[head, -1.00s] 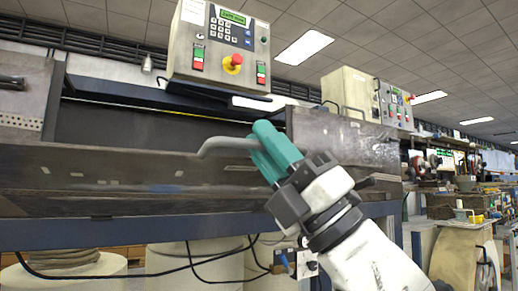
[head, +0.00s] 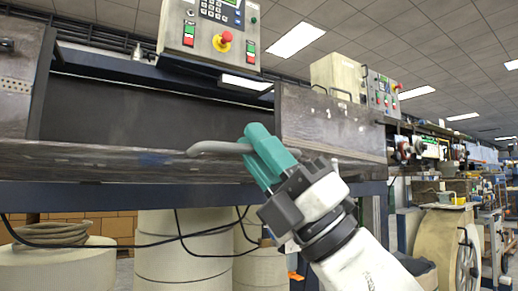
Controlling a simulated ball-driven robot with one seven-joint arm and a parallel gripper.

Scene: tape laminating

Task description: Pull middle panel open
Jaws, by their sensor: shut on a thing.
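The middle panel (head: 85,160) is a worn dark metal panel across the front of the machine. It is swung down, nearly flat, seen almost edge-on, and the dark recess (head: 150,108) behind it is exposed. Its grey bar handle (head: 215,148) sticks out near the panel's right end. My gripper (head: 262,148) has teal fingers and is shut around the handle's right part. The fingers hide that part of the handle.
A control box (head: 210,38) with a red emergency button hangs above the recess. A fixed panel (head: 330,125) stands to the right, close to my gripper. Large pale rolls (head: 185,250) and black cables lie below the machine.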

